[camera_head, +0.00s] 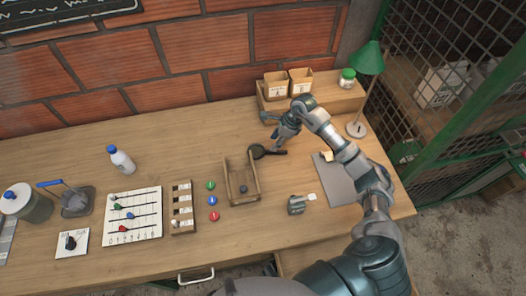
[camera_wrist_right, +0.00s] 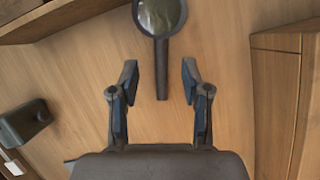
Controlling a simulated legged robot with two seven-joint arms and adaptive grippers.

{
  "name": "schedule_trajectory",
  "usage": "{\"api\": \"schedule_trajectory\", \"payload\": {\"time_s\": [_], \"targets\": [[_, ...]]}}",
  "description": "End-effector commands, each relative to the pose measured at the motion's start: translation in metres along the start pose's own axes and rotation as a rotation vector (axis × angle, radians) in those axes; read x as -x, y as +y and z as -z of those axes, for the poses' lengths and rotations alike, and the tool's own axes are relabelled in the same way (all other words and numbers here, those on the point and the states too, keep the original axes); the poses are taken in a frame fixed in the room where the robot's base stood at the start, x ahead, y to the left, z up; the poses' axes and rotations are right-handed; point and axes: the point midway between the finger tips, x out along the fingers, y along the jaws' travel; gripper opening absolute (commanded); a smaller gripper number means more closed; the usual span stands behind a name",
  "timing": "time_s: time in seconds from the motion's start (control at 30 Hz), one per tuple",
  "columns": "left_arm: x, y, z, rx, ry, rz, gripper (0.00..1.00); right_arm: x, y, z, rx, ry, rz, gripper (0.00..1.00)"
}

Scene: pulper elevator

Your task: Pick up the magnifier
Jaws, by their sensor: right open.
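The magnifier (camera_head: 262,152) lies flat on the wooden workbench, just right of the small wooden tray. It has a dark round rim and a dark straight handle. In the right wrist view its lens (camera_wrist_right: 160,15) is at the top, cut by the frame edge, and its handle (camera_wrist_right: 162,70) points down between my fingers. My right gripper (camera_head: 279,142) is above the handle's side of the magnifier. In the wrist view the right gripper (camera_wrist_right: 160,85) is open, one finger on each side of the handle, touching neither. My left gripper is not in view.
An open wooden tray (camera_head: 229,186) stands left of the magnifier. A raised wooden shelf (camera_head: 337,97) with small boxes (camera_head: 276,87) is behind my right arm, beside a green lamp (camera_head: 368,58). A small grey device (camera_head: 296,205) sits nearer the front. Bare tabletop lies around the magnifier.

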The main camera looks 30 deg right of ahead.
Motion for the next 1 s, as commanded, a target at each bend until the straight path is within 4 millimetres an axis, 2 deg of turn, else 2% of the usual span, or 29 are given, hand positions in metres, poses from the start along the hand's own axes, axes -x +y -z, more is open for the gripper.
{"api": "schedule_trajectory", "payload": {"time_s": [0.17,0.4,0.5,1.0], "targets": [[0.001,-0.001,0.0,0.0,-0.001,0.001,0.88,-0.013,-0.001,0.002,-0.001,-0.002,-0.002,0.47],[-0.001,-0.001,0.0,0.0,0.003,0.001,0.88,-0.05,-0.001,0.006,-0.003,-0.002,-0.003,0.47],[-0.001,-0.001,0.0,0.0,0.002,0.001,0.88,-0.059,-0.001,0.006,-0.002,-0.002,-0.001,0.47],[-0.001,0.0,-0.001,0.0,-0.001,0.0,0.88,-0.061,-0.002,0.007,-0.001,0.001,0.001,0.47]]}}
